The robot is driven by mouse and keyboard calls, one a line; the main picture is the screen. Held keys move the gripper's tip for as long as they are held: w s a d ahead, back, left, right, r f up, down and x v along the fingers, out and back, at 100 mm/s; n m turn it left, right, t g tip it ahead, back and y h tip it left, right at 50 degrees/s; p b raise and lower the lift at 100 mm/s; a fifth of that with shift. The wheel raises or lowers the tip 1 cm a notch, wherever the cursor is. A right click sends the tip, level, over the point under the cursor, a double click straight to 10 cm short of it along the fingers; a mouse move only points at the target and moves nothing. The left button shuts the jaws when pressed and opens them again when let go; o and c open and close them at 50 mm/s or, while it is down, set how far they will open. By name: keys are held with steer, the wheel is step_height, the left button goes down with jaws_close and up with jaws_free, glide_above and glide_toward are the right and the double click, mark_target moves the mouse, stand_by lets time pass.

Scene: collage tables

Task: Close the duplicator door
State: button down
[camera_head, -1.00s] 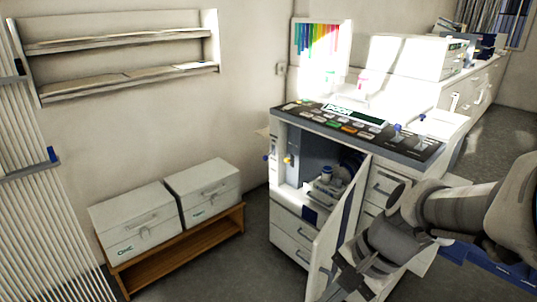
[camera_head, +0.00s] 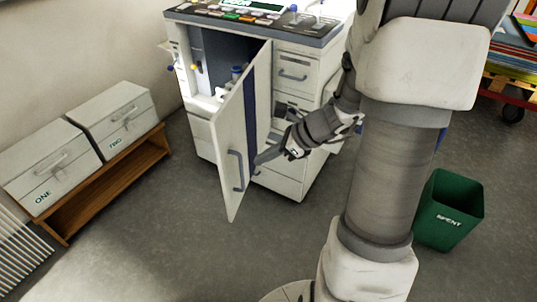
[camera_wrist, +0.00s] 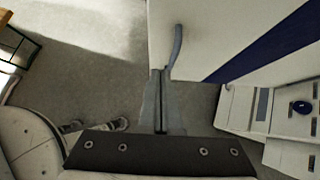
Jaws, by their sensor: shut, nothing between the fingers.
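The duplicator (camera_head: 292,72) stands at the back centre with its compartment exposed. Its white door (camera_head: 226,135) stands open, swung out toward the camera. A grey bar handle (camera_head: 236,170) is on the door. My gripper (camera_head: 260,158) is shut and empty, just right of the handle in the head view. In the wrist view the closed fingertips (camera_wrist: 161,74) lie close beside the lower end of the handle (camera_wrist: 176,48), with the white door (camera_wrist: 215,25) and its dark blue stripe behind. I cannot tell whether they touch it.
White boxes labelled ONE (camera_head: 42,172) and TWO (camera_head: 110,118) sit on a low wooden bench (camera_head: 110,190) at left. A green SPENT bin (camera_head: 447,210) stands at right. My arm covers much of the centre right. The grey floor before the door is clear.

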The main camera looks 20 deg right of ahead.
mark_target(226, 166)
steer(key=w+a+f, duration=0.1)
steer(key=w+a+f+b, duration=0.1)
steer(key=a, duration=0.1)
steer(key=w+a+f+b, duration=0.1)
steer(key=w+a, duration=0.1)
steer(key=shift+f, duration=0.35)
steer(key=shift+w+a+r, duration=0.1)
steer(key=shift+w+a, duration=0.25)
steer(key=shift+a, duration=0.05)
steer(key=shift+w+a, duration=0.1)
steer(key=shift+w, duration=0.05)
